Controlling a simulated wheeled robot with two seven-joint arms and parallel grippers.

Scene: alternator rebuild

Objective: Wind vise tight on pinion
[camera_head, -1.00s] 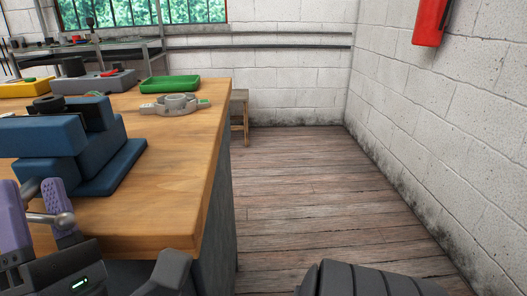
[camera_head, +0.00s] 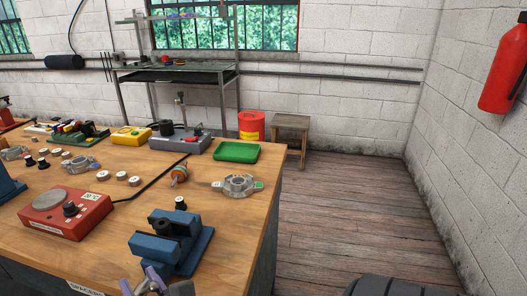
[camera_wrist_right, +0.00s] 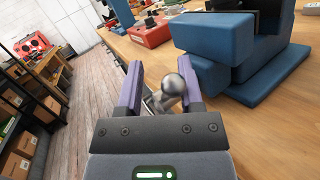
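The blue vise (camera_head: 192,252) stands near the front right of the wooden bench; it also shows in the wrist view (camera_wrist_right: 258,75). A dark round part (camera_head: 162,226) sits at its jaws. I cannot tell whether this is the pinion or how tightly it is held. My right gripper (camera_head: 156,277) is at the vise's near side, low in the head view. In the wrist view its purple fingers (camera_wrist_right: 160,90) are spread apart, with the silver ball-ended vise handle (camera_wrist_right: 174,86) between them. A gap shows beside the ball. My left gripper is out of view.
A red box with a black knob (camera_head: 66,213) stands left of the vise. A grey alternator housing (camera_head: 238,185), a green tray (camera_head: 236,151) and an orange-and-silver rotor-like part (camera_head: 180,174) lie behind it. The bench's right edge is close; open floor (camera_head: 340,210) lies beyond.

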